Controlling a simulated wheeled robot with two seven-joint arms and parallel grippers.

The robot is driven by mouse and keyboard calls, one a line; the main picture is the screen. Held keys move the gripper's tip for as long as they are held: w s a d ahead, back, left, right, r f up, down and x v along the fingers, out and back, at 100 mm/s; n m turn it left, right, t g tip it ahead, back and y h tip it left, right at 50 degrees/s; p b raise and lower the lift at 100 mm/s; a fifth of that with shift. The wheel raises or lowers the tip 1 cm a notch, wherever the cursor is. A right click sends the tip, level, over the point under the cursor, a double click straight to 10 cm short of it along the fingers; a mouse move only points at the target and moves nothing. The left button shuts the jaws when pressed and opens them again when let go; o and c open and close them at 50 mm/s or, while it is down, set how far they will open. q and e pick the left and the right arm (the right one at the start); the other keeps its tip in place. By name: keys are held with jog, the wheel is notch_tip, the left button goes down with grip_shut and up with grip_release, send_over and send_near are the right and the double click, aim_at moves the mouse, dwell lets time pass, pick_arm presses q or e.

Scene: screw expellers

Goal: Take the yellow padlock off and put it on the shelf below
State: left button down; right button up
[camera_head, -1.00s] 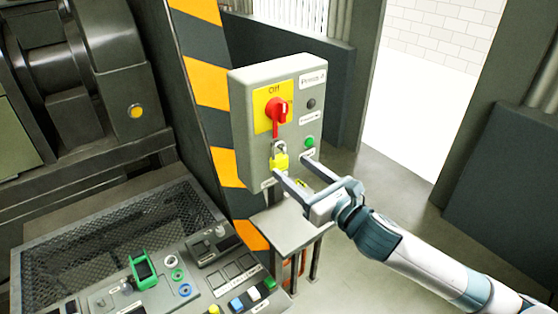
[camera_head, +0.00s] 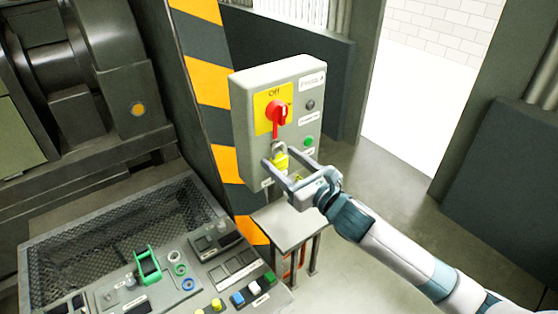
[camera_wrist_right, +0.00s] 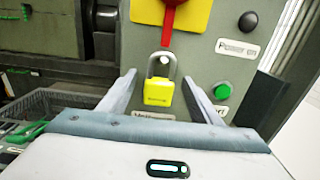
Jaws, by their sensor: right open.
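The yellow padlock (camera_head: 281,162) hangs by its grey shackle below the red switch handle (camera_head: 275,115) on the grey control box (camera_head: 240,150). It also shows upright in the right wrist view (camera_wrist_right: 158,91). My right gripper (camera_head: 279,158) is open, with one finger on each side of the padlock's lower front. In the right wrist view its fingers (camera_wrist_right: 160,88) stand apart with gaps to the padlock, and I see no contact. The small grey shelf (camera_head: 281,222) is below the box and is empty where I can see it. My left gripper is not in view.
A green button (camera_head: 308,141) and a dark button (camera_head: 310,104) are on the box, right of the padlock. A console (camera_head: 180,283) with several buttons stands at the lower left. A striped post (camera_head: 208,85) is left of the box. The floor at right is clear.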

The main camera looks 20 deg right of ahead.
jog(key=c, duration=1.2)
jog(key=shift+r, duration=0.15)
jog(key=r+b+v, duration=0.1)
jog(key=v, duration=1.7)
jog(key=shift+r, duration=0.15)
